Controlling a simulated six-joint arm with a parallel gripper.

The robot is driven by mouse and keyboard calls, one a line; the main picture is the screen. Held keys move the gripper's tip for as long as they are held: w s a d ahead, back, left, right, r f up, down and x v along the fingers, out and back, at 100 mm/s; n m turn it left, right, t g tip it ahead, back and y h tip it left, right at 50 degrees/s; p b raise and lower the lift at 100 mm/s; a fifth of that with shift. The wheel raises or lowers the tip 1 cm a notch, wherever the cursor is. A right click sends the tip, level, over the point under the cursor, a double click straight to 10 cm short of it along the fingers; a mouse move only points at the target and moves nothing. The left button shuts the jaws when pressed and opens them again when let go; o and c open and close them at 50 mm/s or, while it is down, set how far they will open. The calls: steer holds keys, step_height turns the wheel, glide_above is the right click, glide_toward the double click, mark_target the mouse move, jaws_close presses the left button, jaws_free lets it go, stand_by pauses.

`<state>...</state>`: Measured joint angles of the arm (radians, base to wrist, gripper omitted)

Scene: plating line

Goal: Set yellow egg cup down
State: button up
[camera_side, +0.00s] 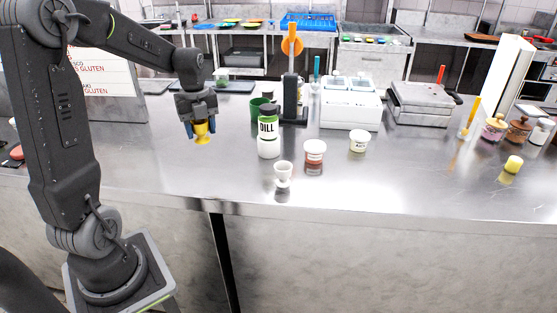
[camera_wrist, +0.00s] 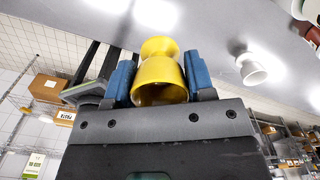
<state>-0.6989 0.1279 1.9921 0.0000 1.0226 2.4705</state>
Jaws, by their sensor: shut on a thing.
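The yellow egg cup (camera_side: 202,131) is between the fingers of my gripper (camera_side: 200,122) in the side view. My gripper is shut on it and points down at the left part of the steel counter (camera_side: 165,170). The cup's foot points down; whether it touches the counter I cannot tell. In the wrist view the yellow egg cup (camera_wrist: 160,75) sits between the two blue finger pads of my gripper (camera_wrist: 160,82), its hollow bowl facing the camera. A white egg cup (camera_side: 283,174) stands apart on the counter to the right; it also shows in the wrist view (camera_wrist: 251,68).
A dill jar (camera_side: 268,140), a red-brown tub (camera_side: 315,157) and a white tub (camera_side: 359,142) stand right of my gripper. Behind are a green cup (camera_side: 258,108) and an orange-topped stand (camera_side: 291,85). The counter just below and left of my gripper is clear.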

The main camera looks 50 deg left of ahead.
steer(key=w+d+m, duration=0.1)
steer(key=w+d, duration=0.4)
steer(key=w, duration=0.5)
steer(key=m, duration=0.1)
glide_above(328, 187)
step_height(328, 187, down, 6)
steer(key=shift+s+a+f, duration=0.1)
steer(key=shift+a+f, duration=0.05)
steer(key=shift+f, duration=2.2)
steer(key=shift+f, duration=0.1)
steer(key=o, duration=0.9)
steer(key=shift+f, duration=0.1)
